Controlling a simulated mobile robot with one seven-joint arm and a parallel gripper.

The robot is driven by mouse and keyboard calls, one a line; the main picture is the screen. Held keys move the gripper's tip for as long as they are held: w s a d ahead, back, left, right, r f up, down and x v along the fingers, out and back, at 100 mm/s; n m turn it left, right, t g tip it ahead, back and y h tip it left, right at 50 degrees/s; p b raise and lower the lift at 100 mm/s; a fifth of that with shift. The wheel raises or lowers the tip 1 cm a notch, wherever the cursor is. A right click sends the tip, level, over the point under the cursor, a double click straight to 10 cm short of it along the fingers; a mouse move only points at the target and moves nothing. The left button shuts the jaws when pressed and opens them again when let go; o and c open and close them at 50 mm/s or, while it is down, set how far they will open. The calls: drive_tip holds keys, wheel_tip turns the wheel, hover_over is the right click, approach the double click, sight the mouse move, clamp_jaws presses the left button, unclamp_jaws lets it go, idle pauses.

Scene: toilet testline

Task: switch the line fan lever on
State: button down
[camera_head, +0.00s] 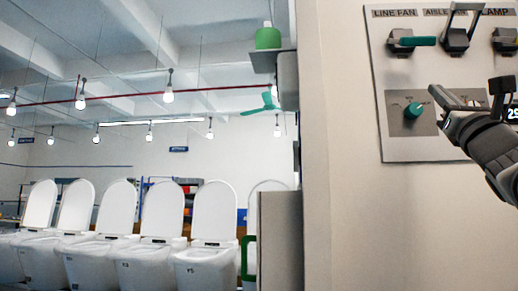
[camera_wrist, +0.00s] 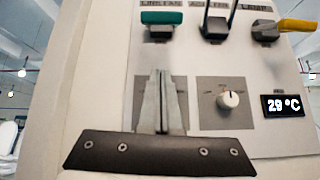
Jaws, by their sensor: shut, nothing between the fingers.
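The line fan lever (camera_head: 418,41) has a teal handle on a grey base, under the LINE FAN label at the panel's upper left. Its handle lies sideways, pointing right in the head view. It also shows at the top of the wrist view (camera_wrist: 161,17). My gripper (camera_head: 436,92) is below and to the right of the lever in the head view, apart from it. In the wrist view my gripper's fingers (camera_wrist: 160,76) are shut together, empty, and point up toward the panel below the lever.
The aisle fan lever (camera_head: 457,38) stands upright beside it. The lamp lever (camera_wrist: 297,25) has a yellow handle. A teal knob (camera_head: 413,110) and a white knob (camera_wrist: 229,99) sit lower on the panel (camera_head: 396,151). A 29 °C display (camera_wrist: 283,105) is at right. Several toilets (camera_head: 205,265) stand left.

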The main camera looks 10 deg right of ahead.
sight(410, 41)
drive_tip(key=shift+w+d+f+n, duration=0.1)
drive_tip(key=shift+d+f+n, duration=0.15)
drive_tip(key=shift+n, duration=0.25)
drive_tip(key=shift+r, duration=0.2)
drive_tip(key=w+d+r+p, duration=0.1)
drive_tip(key=w+r+p, duration=0.3)
drive_tip(key=r+p, duration=0.6)
drive_tip(key=shift+r+p, duration=0.3)
drive_tip(key=shift+p, duration=3.15)
drive_tip(key=shift+r, duration=0.15)
drive_tip(key=shift+s+p, duration=0.15)
drive_tip(key=shift+p, duration=0.15)
drive_tip(key=shift+s+a+r, duration=0.1)
